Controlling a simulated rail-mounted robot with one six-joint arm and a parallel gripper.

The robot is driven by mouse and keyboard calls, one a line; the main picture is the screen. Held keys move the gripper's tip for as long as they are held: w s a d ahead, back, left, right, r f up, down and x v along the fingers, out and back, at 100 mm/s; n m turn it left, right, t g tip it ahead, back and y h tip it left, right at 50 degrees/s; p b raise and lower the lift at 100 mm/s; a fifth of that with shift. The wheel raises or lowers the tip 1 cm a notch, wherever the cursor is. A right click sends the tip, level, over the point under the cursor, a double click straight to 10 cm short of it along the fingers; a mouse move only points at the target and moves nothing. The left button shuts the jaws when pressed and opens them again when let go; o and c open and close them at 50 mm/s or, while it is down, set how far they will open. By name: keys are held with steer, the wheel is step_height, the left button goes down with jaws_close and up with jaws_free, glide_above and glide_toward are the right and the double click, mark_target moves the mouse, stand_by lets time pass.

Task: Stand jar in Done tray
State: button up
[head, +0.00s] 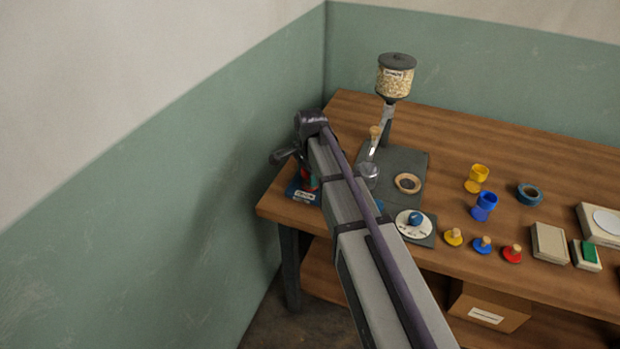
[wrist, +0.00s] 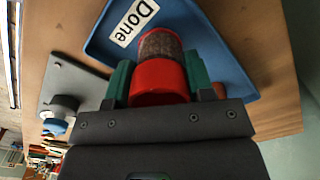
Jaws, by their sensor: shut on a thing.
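A jar (wrist: 158,80) with a red band and a dark grainy part sits between the green fingers of my gripper (wrist: 158,88) in the wrist view. My gripper is shut on it. The blue Done tray (wrist: 225,60), with a white "Done" label, lies behind and around the jar in that view. In the head view the Done tray (head: 292,188) is at the table's left end. A bit of the red jar (head: 312,183) shows over it, and my arm hides most of the gripper. I cannot tell whether the jar touches the tray floor.
A dispenser (head: 396,78) with pale grains stands on a dark base right of my arm. A wooden ring (head: 407,183) and a white dial with a blue knob (head: 416,219) are close by. Several coloured cups and knobbed lids stand further right. A wall borders the table's left.

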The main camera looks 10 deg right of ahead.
steer(key=shift+f, duration=0.15)
steer(key=o, duration=1)
steer(key=shift+o, duration=0.2)
step_height(320, 180, up, 13)
steer(key=p, duration=1.2)
steer(key=s+n, duration=1.4)
steer(key=s, duration=0.6)
steer(key=shift+s+f, duration=0.35)
steer(key=shift+s, duration=0.05)
